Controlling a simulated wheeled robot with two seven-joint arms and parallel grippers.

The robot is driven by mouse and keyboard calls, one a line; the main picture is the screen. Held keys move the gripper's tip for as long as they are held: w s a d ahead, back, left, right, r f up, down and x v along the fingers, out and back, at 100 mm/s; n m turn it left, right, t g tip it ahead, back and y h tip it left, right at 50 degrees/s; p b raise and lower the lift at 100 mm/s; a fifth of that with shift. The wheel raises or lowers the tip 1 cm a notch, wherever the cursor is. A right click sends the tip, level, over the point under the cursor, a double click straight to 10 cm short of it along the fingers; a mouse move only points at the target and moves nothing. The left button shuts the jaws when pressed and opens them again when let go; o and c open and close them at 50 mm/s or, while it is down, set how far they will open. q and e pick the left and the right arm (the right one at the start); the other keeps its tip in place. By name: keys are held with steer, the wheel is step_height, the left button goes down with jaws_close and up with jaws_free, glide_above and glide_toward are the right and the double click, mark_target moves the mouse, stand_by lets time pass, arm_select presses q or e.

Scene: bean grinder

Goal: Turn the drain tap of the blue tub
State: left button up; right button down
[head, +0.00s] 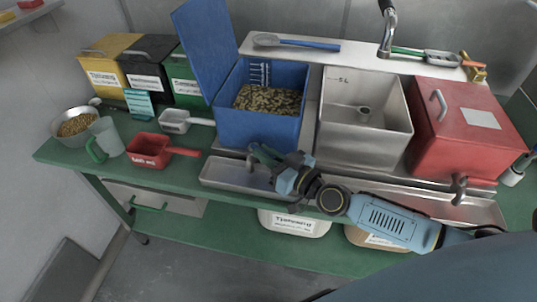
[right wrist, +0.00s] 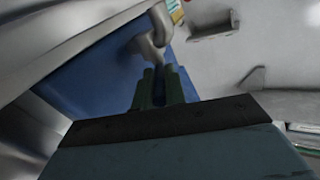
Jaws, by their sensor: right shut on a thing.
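The blue tub (head: 240,130) stands on the green bench with its blue lid (head: 204,50) raised and bean-like pieces inside. My right gripper (head: 258,153) is at the tub's lower front, reaching in from the right. In the right wrist view its dark green fingers (right wrist: 160,88) are close together on the grey metal drain tap (right wrist: 152,42), with the blue tub wall (right wrist: 110,70) behind. In the head view the gripper mostly hides this tap. The exact contact between fingers and tap is hard to see. My left gripper is not in view.
A steel trough (head: 222,177) lies below the tub's front. A steel tub (head: 350,150) and a red tub (head: 465,150) with its own tap (head: 458,187) stand to the right.

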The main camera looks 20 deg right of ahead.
steer(key=c, duration=1.5)
jaws_free()
steer(key=shift+o, duration=0.2)
steer(key=shift+s, duration=0.1)
steer(key=v, duration=1.3)
steer(key=shift+d, duration=0.1)
